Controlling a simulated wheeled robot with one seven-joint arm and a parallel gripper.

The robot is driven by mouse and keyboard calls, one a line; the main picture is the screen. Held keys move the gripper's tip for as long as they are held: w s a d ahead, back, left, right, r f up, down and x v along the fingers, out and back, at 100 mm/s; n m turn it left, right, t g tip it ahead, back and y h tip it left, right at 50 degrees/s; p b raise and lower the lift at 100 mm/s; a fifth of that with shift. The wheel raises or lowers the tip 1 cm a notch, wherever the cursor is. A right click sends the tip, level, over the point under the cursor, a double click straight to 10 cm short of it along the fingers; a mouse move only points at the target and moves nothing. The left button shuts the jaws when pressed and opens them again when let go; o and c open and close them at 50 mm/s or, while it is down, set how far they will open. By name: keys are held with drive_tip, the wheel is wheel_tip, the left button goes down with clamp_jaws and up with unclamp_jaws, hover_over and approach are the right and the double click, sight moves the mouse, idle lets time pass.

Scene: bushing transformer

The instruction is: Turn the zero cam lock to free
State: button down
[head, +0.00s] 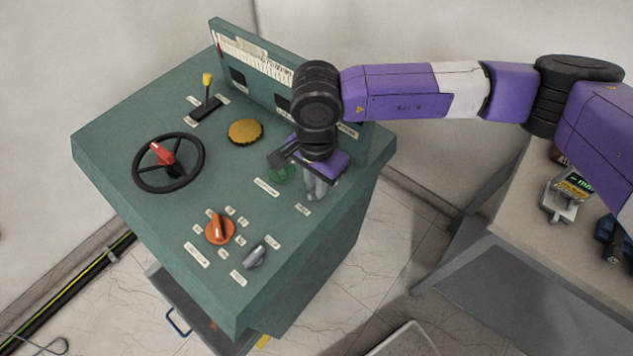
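A green control console holds several controls on its top. A small grey key-like knob (255,256) sits near its front right corner with a label beside it. It may be the zero cam lock, but the labels are too small to read, so I cannot tell. My gripper (315,190) points down over the right part of the console top, beyond the grey knob. Its fingers are small and partly hidden, and I cannot tell whether they are open or touch anything. A green round control (281,173) shows partly beside my gripper, the rest hidden by it.
An orange selector knob (220,229) stands left of the grey knob. An upright gauge panel (235,55) backs the console. A cluttered table (510,222) is at right.

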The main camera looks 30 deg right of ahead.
drive_tip(key=shift+f+m+b, duration=0.1)
drive_tip(key=shift+m+b, duration=0.2)
drive_tip(key=shift+b, duration=0.25)
drive_tip(key=m+b, duration=0.2)
drive_tip(key=b, duration=0.1)
drive_tip(key=shift+f+m+b, duration=0.2)
drive_tip(key=shift+m+b, duration=0.1)
drive_tip(key=shift+m, duration=0.1)
drive_tip(key=m+b, duration=0.5)
drive_tip(key=b, duration=0.1)
drive_tip(key=shift+b, duration=0.4)
drive_tip(key=m+b, duration=0.5)
drive_tip(key=b, duration=0.1)
drive_tip(key=shift+m+b, duration=0.3)
drive_tip(key=shift+m, duration=0.1)
drive_tip(key=m+b, duration=0.1)
drive_tip(key=b, duration=0.1)
drive_tip(key=m+b, duration=0.1)
drive_tip(key=m, duration=0.1)
drive_tip(key=shift+r+m+b, duration=0.25)
drive_tip(key=shift+m+b, duration=0.05)
drive_tip(key=shift+b, duration=0.1)
drive_tip(key=shift+r, duration=0.1)
drive_tip(key=c, duration=1.4)
unclamp_jaws()
drive_tip(key=shift+c, duration=0.2)
